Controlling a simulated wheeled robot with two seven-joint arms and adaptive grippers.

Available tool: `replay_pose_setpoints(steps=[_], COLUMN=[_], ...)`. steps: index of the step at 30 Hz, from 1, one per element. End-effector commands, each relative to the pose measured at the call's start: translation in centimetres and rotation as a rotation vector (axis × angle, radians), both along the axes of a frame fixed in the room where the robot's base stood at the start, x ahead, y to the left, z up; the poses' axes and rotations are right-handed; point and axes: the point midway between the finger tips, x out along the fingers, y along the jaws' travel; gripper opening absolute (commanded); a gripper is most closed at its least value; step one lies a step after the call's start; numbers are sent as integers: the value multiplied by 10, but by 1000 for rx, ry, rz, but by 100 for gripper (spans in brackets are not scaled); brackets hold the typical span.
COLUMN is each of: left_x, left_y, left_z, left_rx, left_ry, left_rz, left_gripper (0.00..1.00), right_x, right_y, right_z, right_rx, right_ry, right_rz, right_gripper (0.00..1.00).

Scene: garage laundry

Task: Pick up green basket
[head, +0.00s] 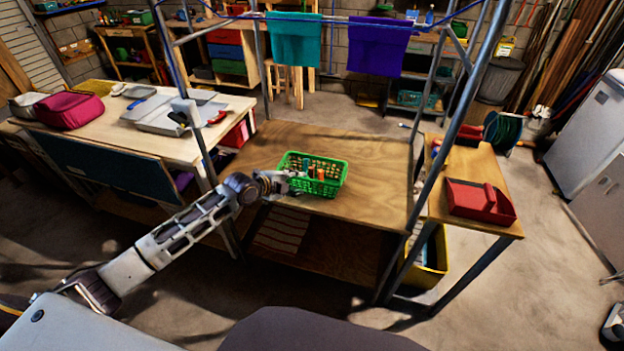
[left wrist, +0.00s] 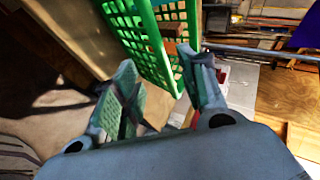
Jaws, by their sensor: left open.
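The green basket (head: 334,186) is a plastic lattice basket standing on the wooden tabletop (head: 370,150). It holds several small orange, white and dark items. My left gripper (head: 286,182) is at the basket's left side in the head view. In the left wrist view the basket (left wrist: 125,22) is just ahead of the fingers, with its lattice wall near the gap between them. The left gripper (left wrist: 162,98) is open, and I see nothing clamped in it. Whether a finger touches the basket I cannot tell. My right gripper is not in view.
Metal frame posts (head: 452,110) rise around the table, with teal (head: 296,38) and purple (head: 378,45) towels hung on a rail behind. A red container (head: 480,202) sits on the right side table. The wooden tabletop is clear around the basket.

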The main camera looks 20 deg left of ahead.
Motion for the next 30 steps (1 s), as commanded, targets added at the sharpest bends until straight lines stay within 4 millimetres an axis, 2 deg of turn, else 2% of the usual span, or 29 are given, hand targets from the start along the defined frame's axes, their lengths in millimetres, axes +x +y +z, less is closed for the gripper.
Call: replay_pose_setpoints(steps=[21,30], left_x=[38,41], left_y=[-14,-16], left_z=[-25,-28], left_rx=[-1,0], left_ry=[-1,0], left_rz=[1,0], left_gripper=[42,42], right_x=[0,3], right_y=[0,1], right_z=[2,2], right_rx=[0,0], right_ry=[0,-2], right_rz=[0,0], right_gripper=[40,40])
